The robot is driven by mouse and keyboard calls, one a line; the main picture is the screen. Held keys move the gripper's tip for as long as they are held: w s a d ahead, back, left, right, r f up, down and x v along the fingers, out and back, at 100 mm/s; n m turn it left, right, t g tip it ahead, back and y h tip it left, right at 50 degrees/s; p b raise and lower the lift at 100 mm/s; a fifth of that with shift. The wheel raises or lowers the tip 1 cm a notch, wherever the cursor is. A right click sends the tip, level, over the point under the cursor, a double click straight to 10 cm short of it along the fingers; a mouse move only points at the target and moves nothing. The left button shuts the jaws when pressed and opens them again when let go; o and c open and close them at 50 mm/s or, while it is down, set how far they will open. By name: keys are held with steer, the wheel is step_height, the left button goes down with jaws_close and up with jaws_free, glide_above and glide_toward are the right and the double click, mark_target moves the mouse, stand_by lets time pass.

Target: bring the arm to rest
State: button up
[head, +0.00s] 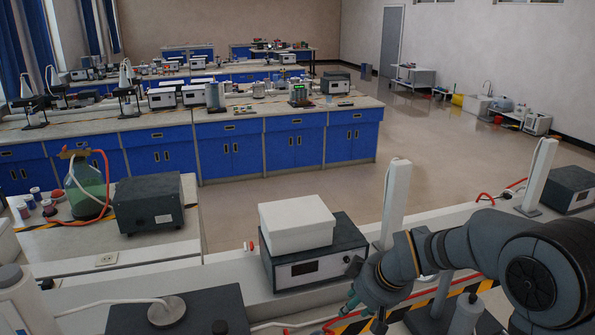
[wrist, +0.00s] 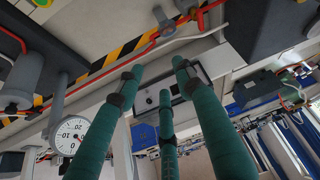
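My arm reaches in from the right edge of the head view. My gripper (head: 352,296), with teal fingers, is small and partly hidden behind my wrist there, in front of the dark instrument (head: 300,272) that bears a white box (head: 297,222). In the wrist view my gripper (wrist: 160,80) shows three green fingers. Their tips are spread apart and nothing is held between them. I cannot tell the exact gap between the fingers and the instrument behind them.
A round dial gauge (wrist: 70,135) is beside the fingers. Red hoses and yellow-black tape (wrist: 110,55) run along the bench. White posts (head: 395,203) stand near my arm. A dark box (head: 148,203) and green bottle (head: 86,190) are at left.

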steer(key=s+a+f+n+g, duration=0.1)
steer(key=s+a+f, duration=0.1)
steer(key=s+a, duration=0.3)
steer(key=shift+s+a+y, duration=0.2)
steer(key=shift+a+y, duration=0.2)
steer(key=shift+f, duration=0.1)
